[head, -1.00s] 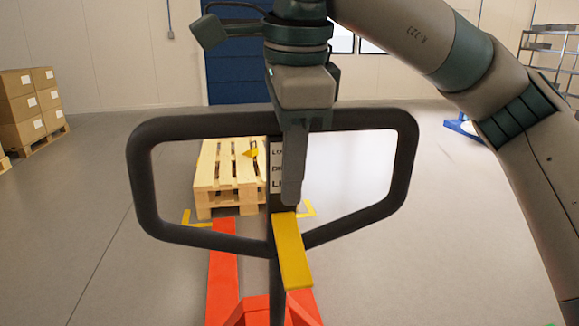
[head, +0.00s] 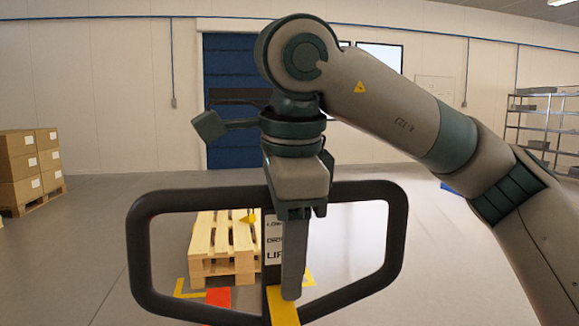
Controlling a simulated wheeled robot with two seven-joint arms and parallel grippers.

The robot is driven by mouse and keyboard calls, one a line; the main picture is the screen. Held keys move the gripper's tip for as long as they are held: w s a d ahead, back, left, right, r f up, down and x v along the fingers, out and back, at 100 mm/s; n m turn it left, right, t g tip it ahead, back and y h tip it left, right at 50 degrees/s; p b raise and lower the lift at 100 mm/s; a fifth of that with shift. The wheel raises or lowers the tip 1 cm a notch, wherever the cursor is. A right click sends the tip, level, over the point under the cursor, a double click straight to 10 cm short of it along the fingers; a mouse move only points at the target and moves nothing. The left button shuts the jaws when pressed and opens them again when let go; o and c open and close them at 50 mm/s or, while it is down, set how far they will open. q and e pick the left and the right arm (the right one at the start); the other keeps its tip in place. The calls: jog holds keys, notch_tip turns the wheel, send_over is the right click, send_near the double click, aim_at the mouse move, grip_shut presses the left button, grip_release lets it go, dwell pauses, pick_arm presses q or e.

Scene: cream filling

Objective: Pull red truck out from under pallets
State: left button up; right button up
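The red truck's black loop handle (head: 397,240) stands large in front of me. Below it are a yellow part (head: 282,305) of the truck and a bit of red fork (head: 218,297). The fork's far end shows just in front of the near edge of the wooden pallets (head: 225,240); I cannot tell whether any part is under them. My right gripper (head: 293,285) points down at the middle of the handle's top bar, one finger hanging inside the loop. The other finger is hidden, so its grip is unclear. My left gripper is out of view.
Yellow floor marks (head: 180,288) lie around the pallets. Stacked boxes (head: 18,170) stand at the far left. A metal shelf (head: 545,125) stands at the far right. A blue door (head: 228,80) is in the back wall.

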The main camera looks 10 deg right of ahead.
jog(key=shift+s+r, duration=0.15)
jog(key=shift+r, duration=0.55)
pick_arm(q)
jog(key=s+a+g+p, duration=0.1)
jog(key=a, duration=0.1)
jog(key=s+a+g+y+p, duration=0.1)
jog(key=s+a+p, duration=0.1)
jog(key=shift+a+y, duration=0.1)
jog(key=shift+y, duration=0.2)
pick_arm(e)
jog(key=v, duration=1.5)
jog(key=shift+r, duration=0.3)
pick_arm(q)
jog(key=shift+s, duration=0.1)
pick_arm(e)
jog(key=shift+s, duration=0.1)
